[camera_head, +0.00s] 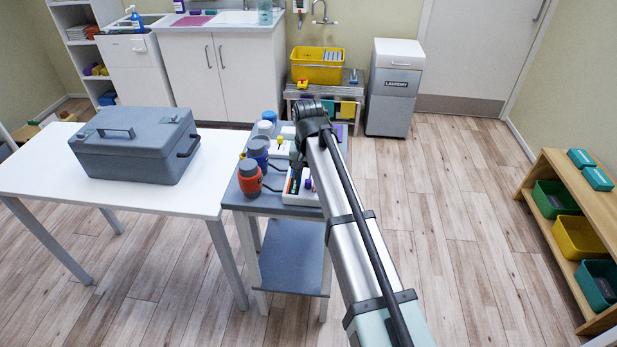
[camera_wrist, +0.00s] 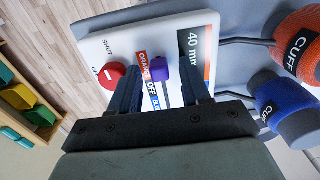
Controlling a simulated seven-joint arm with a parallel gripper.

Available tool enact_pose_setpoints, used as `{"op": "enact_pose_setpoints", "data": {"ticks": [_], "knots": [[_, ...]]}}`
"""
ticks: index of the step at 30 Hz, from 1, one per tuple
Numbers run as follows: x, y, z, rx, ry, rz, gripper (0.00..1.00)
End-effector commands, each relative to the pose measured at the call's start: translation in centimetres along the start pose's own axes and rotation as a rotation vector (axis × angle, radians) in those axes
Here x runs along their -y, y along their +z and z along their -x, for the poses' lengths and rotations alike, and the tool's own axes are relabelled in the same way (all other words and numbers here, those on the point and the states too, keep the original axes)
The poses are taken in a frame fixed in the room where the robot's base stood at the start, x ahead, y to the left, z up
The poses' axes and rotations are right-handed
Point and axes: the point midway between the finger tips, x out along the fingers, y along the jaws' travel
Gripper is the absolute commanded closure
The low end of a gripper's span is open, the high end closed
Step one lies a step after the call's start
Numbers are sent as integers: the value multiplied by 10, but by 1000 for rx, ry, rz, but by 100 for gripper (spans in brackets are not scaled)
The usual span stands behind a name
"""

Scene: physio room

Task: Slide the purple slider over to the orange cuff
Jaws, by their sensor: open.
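The purple slider (camera_wrist: 159,69) stands up from a white control panel (camera_wrist: 100,45) with ORANGE, OFF and BLUE labels. In the wrist view it appears beside the ORANGE label; its height makes its exact setting hard to tell. My gripper (camera_wrist: 160,78) is open, one finger on each side of the slider, with visible gaps; I cannot tell contact. The orange cuff (camera_wrist: 297,45) lies at the right, above the blue cuff (camera_wrist: 285,105). In the head view, the orange cuff (camera_head: 249,180) is on the cart's near left; my arm hides part of the panel.
The panel has a red knob (camera_wrist: 111,75) marked SHUT and a 40 mm label (camera_wrist: 194,50). Dark leads run toward the cuffs. The cart (camera_head: 292,262) stands beside a white table (camera_head: 40,170) with a grey case (camera_head: 135,145). Open floor lies to the right.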

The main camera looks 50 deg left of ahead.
Motion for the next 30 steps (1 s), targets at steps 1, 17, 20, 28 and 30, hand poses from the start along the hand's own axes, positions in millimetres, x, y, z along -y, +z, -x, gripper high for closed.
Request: {"op": "enact_pose_setpoints", "data": {"ticks": [1,17,20,28,30], "knots": [[0,0,0,-1,0,0,53],[0,-2,63,-4,-1,0,53],[0,-2,82,-3,-1,0,53],[0,-1,123,-1,0,0,53],[0,-1,129,-1,0,0,53]]}}
